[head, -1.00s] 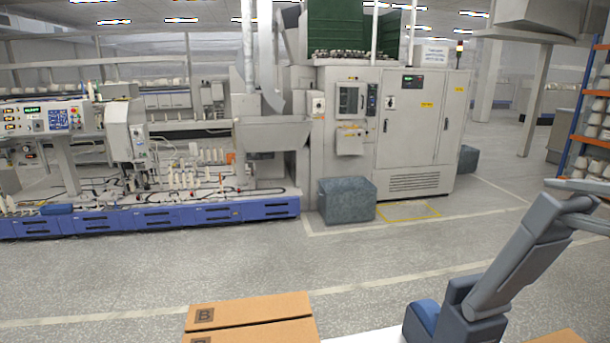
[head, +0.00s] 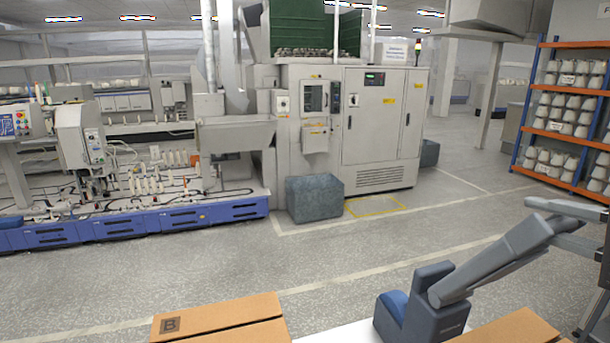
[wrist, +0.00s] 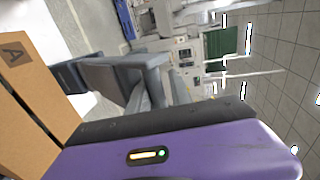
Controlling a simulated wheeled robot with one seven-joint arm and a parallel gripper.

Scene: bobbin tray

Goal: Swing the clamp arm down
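I cannot pick out a clamp arm in either view. Several white bobbins (head: 147,186) stand on the bed of a long textile machine (head: 84,136) at the left of the head view, too small to make out in detail. My grey arm rises at the lower right of the head view and runs out of the right edge. My gripper's fingers do not show in either view. In the wrist view, a purple casing with a small yellow light fills the lower part, with grey arm links above it.
A grey cabinet machine (head: 370,115) stands at the back, with a blue-grey bin (head: 315,199) before it. Orange-and-blue shelving (head: 565,139) holds white cones at the right. Cardboard boxes (head: 217,318) are close in front. The floor (head: 300,255) between is open.

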